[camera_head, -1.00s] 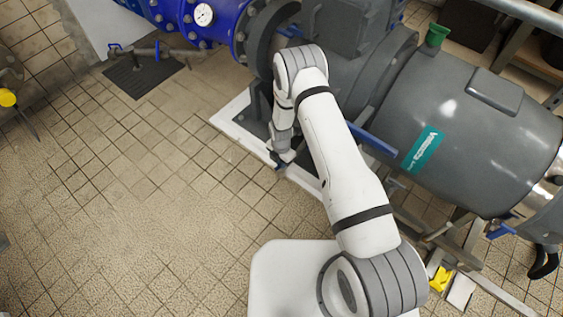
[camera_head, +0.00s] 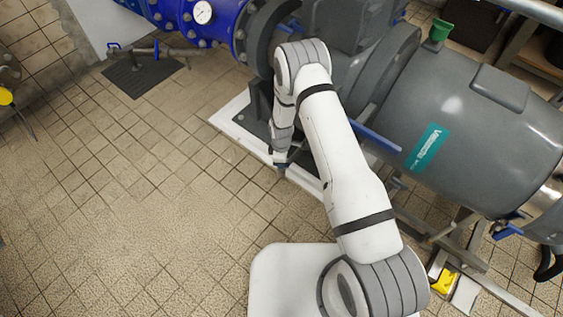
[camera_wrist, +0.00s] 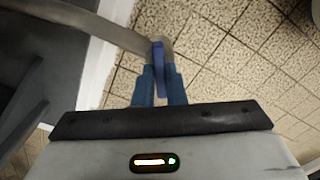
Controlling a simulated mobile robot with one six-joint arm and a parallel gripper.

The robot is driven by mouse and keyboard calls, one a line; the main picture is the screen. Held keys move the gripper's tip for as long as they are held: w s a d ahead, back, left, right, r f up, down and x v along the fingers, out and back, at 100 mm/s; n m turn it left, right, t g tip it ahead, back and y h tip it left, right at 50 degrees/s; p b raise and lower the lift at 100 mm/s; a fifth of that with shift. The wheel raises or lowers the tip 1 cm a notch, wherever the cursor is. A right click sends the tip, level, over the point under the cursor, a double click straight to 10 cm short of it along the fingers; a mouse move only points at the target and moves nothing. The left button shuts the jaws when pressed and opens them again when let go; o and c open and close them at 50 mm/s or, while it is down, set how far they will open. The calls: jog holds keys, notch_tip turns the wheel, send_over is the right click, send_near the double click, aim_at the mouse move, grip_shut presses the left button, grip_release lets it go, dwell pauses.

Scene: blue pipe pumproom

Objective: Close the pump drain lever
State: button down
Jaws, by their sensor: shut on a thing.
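In the wrist view the pump drain lever (camera_wrist: 158,57) is a short blue handle at the end of a grey pipe (camera_wrist: 120,33). My gripper (camera_wrist: 159,82) has its two blue fingers on either side of the handle and is shut on it. In the head view my gripper (camera_head: 281,166) points down beside the white-edged base under the grey pump. The lever cannot be made out there, as my gripper and arm cover that spot.
The grey pump motor (camera_head: 470,120) with a teal label fills the right. Another blue lever (camera_head: 508,230) is at lower right. A blue pipe with a gauge (camera_head: 202,13) and a floor drain grate (camera_head: 145,75) are at upper left. The tiled floor at left is clear.

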jog(key=m+b, duration=0.1)
jog(key=m, duration=0.5)
jog(key=shift+m, duration=0.3)
dwell(0.4)
jog(key=c, duration=1.5)
grip_release()
jog(key=shift+r, duration=0.15)
notch_tip(320, 180, up, 8)
jog(key=p, duration=0.2)
jog(key=shift+f+p, duration=0.2)
jog(key=shift+p, duration=0.15)
